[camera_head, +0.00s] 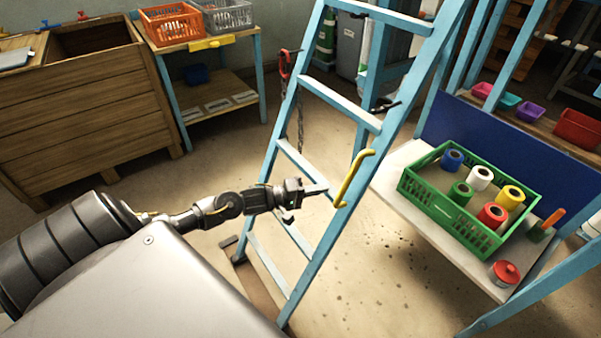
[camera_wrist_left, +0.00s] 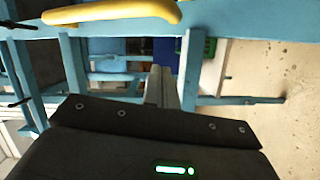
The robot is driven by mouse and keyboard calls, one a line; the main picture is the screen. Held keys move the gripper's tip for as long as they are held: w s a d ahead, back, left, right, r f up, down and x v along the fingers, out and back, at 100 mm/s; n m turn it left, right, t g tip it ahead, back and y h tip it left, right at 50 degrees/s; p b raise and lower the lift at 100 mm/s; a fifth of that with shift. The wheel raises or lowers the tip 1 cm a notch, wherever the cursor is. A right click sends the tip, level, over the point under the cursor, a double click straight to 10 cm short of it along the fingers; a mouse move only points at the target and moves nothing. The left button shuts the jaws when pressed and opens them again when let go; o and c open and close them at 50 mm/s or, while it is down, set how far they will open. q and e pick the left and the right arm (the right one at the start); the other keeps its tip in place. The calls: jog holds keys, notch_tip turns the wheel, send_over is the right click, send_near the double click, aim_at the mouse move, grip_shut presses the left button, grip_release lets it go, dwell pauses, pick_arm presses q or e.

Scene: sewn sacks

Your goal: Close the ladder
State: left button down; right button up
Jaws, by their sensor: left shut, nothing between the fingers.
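A light blue stepladder (camera_head: 310,262) stands in the middle of the head view, with its rear legs showing behind the front frame. A yellow handle (camera_head: 353,178) is fixed on its right front rail. The handle also shows at the top of the left wrist view (camera_wrist_left: 110,12). My left gripper (camera_head: 326,188) is shut and empty. It is in front of the ladder, just left of the yellow handle, and appears apart from it. Its fingers also show in the left wrist view (camera_wrist_left: 160,88), pointing at the ladder. My right gripper is not seen.
A green crate (camera_head: 420,191) with several coloured rolls and a red tin (camera_head: 505,273) sit on a shelf close to the ladder's right. A wooden bin (camera_head: 85,125) and a small table with an orange basket (camera_head: 172,24) stand at the back left. The floor between is clear.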

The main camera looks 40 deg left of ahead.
pick_arm(q)
jog(key=d, duration=0.3)
jog(key=shift+d+f, duration=0.15)
jog(key=shift+f, duration=0.1)
jog(key=shift+s+d+f, duration=0.15)
jog(key=shift+s+d, duration=0.1)
jog(key=shift+d, duration=0.3)
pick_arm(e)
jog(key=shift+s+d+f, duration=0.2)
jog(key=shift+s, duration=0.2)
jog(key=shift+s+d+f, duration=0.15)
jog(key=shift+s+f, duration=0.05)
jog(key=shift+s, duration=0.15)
pick_arm(q)
jog(key=shift+a, duration=0.1)
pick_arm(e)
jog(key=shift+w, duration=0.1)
pick_arm(q)
jog(key=shift+p, duration=0.4)
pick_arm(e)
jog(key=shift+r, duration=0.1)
